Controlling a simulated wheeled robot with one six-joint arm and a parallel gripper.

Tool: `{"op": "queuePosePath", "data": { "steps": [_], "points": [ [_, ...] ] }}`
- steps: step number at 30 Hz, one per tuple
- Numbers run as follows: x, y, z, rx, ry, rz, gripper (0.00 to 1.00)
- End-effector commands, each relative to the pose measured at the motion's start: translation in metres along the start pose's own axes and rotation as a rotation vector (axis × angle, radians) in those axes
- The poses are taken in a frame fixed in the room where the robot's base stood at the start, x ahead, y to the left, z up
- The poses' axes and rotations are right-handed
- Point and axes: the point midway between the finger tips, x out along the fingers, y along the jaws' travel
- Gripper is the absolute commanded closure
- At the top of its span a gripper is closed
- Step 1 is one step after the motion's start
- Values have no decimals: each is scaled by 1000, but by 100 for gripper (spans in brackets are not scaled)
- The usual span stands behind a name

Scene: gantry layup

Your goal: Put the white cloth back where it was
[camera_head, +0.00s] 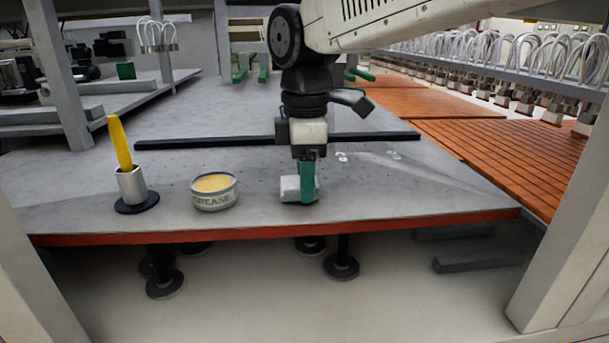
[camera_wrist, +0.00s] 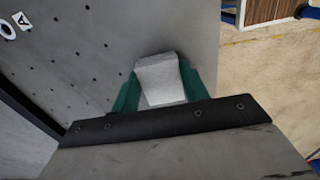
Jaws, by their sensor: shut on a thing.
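The white cloth (camera_head: 290,188) is a small folded pale block at the front middle of the grey table (camera_head: 250,165). My gripper (camera_head: 308,190) points straight down over the table, its green fingers shut on the cloth. In the wrist view the cloth (camera_wrist: 160,80) sits between the two green fingers of my gripper (camera_wrist: 160,92). The cloth is at or just above the table surface; I cannot tell if it touches. Part of it is hidden behind the near finger in the head view.
A grease tin (camera_head: 214,192) stands left of the gripper. Further left, a yellow-handled tool (camera_head: 120,142) stands upright in a metal holder (camera_head: 131,187). A black bar (camera_head: 370,137) lies across the table behind. The table's orange front edge (camera_head: 270,228) is close. Free room lies to the right.

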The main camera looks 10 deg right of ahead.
Motion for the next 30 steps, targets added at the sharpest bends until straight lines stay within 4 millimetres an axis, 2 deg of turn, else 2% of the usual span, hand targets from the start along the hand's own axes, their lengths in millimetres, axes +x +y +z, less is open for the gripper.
{"op": "queuePosePath", "data": {
  "steps": [7, 8, 9, 10, 18, 22, 26, 30],
  "points": [
    [3, 0, 0, 0, -1, -1, 77],
    [3, 0, 0, 0, 0, -1, 50],
    [2, 0, 0, 0, 0, -1, 39],
    [2, 0, 0, 0, 0, -1, 34],
    [2, 0, 0, 0, 0, 0, 34],
    [-7, 0, 0, 0, 1, 2, 34],
    [-29, 0, 0, 0, 1, 2, 34],
    [-60, 1, -1, 0, 2, 4, 34]
  ]
}}
